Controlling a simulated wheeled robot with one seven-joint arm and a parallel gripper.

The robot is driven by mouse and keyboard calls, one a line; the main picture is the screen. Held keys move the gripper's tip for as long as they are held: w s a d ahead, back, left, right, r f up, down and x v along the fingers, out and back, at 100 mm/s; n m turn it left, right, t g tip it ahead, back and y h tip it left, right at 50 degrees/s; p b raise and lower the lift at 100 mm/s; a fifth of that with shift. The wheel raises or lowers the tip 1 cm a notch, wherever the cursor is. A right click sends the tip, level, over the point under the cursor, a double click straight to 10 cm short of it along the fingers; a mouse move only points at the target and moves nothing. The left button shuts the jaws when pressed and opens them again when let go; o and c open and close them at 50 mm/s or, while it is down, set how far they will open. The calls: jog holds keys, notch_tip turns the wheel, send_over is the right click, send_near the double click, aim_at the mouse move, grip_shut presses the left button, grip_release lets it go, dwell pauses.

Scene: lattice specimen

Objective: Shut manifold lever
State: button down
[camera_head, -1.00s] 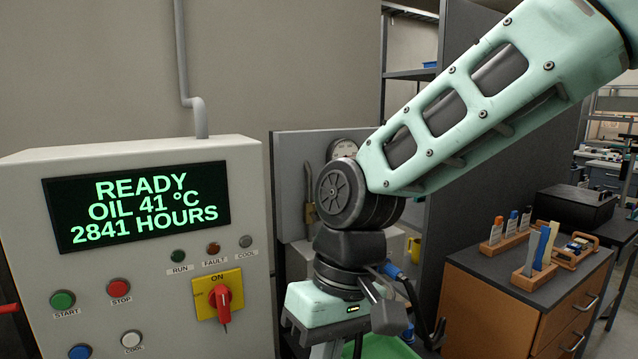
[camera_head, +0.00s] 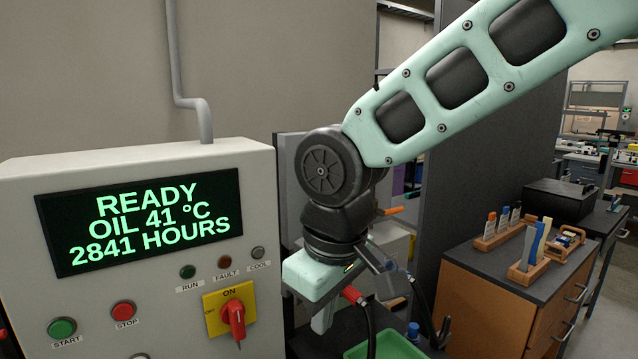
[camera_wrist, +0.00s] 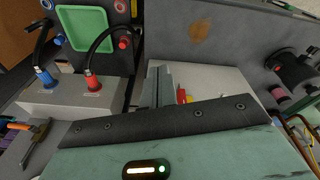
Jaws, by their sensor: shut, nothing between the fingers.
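My gripper (camera_wrist: 157,86) points away from the wrist camera, its grey fingers together and empty. In the head view it hangs below the wrist (camera_head: 324,316), just right of the control cabinet. A pale block (camera_wrist: 70,95) with a blue hose fitting (camera_wrist: 44,76) and a red hose fitting (camera_wrist: 92,82) lies left of the fingers in the wrist view. The red fitting also shows in the head view (camera_head: 353,295). I cannot single out the manifold lever now; my arm covers much of the grey panel (camera_head: 290,185) behind it.
The control cabinet (camera_head: 140,165) stands close on the left, with a red rotary handle (camera_head: 236,316) on a yellow plate. A green tray (camera_head: 385,346) lies low in front. A drawer cabinet (camera_head: 500,310) with tool racks stands right. An orange-handled tool (camera_wrist: 38,130) lies at the left edge.

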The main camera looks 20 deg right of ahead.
jog(key=w+d+r+m+t+h+p, duration=0.1)
jog(key=w+d+r+t+h, duration=0.1)
jog(key=w+r, duration=0.75)
jog(key=w+d+r+m+t+h+p, duration=0.1)
jog(key=w+d+r+t+p, duration=0.1)
jog(key=w+r, duration=0.8)
jog(key=w+d+p+x, duration=0.1)
jog(key=p+x, duration=0.1)
jog(key=x, duration=0.6)
jog(key=d+r+p+x, duration=0.1)
jog(key=p+x, duration=0.2)
jog(key=x, duration=0.5)
jog(key=shift+w+r, duration=0.3)
jog(key=shift+w, duration=0.1)
